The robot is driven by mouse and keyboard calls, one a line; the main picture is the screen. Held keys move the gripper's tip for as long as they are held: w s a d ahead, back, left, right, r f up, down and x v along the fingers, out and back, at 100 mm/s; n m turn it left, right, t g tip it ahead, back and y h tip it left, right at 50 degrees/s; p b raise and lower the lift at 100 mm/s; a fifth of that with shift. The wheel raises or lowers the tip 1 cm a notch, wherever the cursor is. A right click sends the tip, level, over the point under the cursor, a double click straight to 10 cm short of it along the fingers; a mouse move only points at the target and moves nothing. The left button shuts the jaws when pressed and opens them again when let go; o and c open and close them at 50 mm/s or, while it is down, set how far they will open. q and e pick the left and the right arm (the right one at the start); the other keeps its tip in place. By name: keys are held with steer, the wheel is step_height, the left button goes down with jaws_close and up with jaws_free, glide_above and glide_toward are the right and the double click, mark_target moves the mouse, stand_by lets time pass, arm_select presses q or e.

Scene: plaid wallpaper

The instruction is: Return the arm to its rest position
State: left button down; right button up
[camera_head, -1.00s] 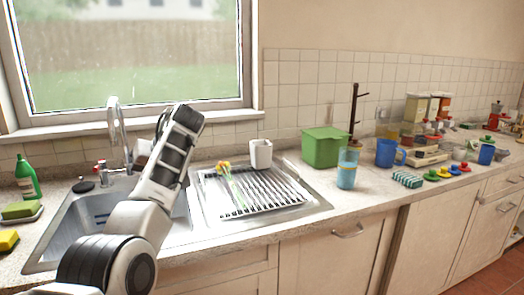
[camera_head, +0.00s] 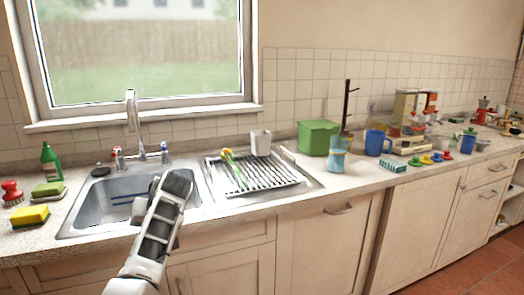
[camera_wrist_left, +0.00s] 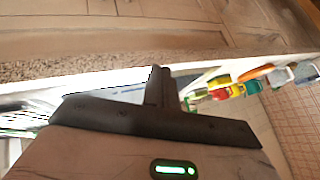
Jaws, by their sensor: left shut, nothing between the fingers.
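My left arm (camera_head: 157,230) comes in from the bottom of the head view and reaches up to the front edge of the sink. Its dark far end lies over the sink's right front part; the fingertips cannot be made out there. In the left wrist view my left gripper (camera_wrist_left: 158,85) shows with its dark fingers together and nothing between them. The counter edge and cabinet fronts lie beyond it, blurred. My right gripper is in neither view.
The sink (camera_head: 75,220) has a faucet (camera_head: 133,115) behind it. A drying rack (camera_head: 262,178) holds a brush, with a white cup (camera_head: 260,143) at its back edge. A yellow sponge (camera_head: 30,216), green bottle (camera_head: 51,162), green box (camera_head: 318,137) and blue mug (camera_head: 377,142) stand on the counter.

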arm_select(q)
steer(key=s+d+f+m+t+h, duration=0.25)
steer(key=s+f, duration=0.45)
steer(key=f, duration=0.4)
steer(key=s+d+f+m+t+h, duration=0.1)
steer(key=s+f+m+t+h, duration=0.15)
steer(key=s+f, duration=0.7)
steer(key=s+d+m+h, duration=0.1)
steer(key=s+d, duration=0.3)
steer(key=s, duration=0.5)
steer(key=s+d+t+h, duration=0.1)
steer(key=s+d+h, duration=0.2)
steer(key=s+d, duration=0.2)
steer(key=s, duration=0.3)
steer(key=shift+s+d+f+m+h, duration=0.2)
steer(key=shift+s+f+m+h, duration=0.1)
steer(key=shift+s+m+h, duration=0.1)
